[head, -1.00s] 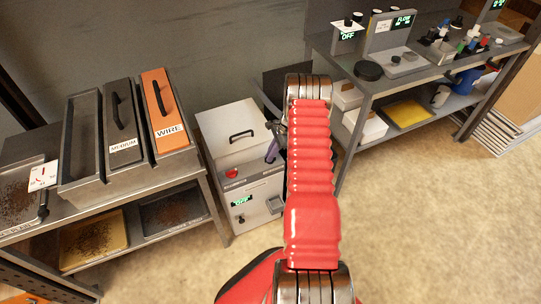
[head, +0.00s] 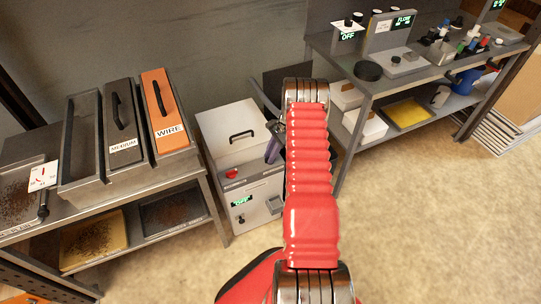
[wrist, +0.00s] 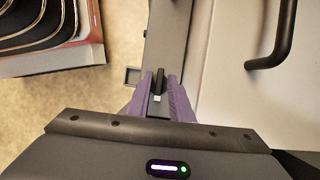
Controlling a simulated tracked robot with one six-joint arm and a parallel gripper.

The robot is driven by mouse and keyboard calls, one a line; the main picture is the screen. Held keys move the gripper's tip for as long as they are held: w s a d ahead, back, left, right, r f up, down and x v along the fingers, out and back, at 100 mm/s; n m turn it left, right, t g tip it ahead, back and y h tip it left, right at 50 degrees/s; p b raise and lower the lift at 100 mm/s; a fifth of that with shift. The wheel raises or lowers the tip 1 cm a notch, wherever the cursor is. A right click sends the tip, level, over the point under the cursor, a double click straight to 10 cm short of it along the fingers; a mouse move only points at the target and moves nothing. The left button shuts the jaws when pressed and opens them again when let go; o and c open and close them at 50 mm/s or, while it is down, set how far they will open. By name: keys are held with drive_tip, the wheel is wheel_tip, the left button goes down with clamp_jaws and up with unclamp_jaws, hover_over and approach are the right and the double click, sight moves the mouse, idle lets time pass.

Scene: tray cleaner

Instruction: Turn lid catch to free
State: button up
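The white cleaner box (head: 235,165) stands on the floor between the two benches. It has a lid with a black handle (head: 241,135), which also shows at the right of the wrist view (wrist: 280,40). In the wrist view a small upright black catch (wrist: 160,80) with a pale tip stands on the grey strip beside the lid. My gripper (wrist: 159,82) has its two purple fingers on either side of the catch, with a narrow gap showing between them. Whether either finger touches it I cannot tell. In the head view my arm partly hides the gripper (head: 274,146) at the box's right side.
A red button (head: 232,173) and a display reading OFF (head: 241,200) are on the box's front. The right bench (head: 365,88) carries equipment. The floor in front is clear.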

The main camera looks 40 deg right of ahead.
drive_tip(key=shift+o, duration=0.8)
drive_tip(key=shift+r, duration=0.15)
drive_tip(key=v, duration=1.3)
drive_tip(key=shift+d+r, duration=0.15)
drive_tip(key=shift+d, duration=0.05)
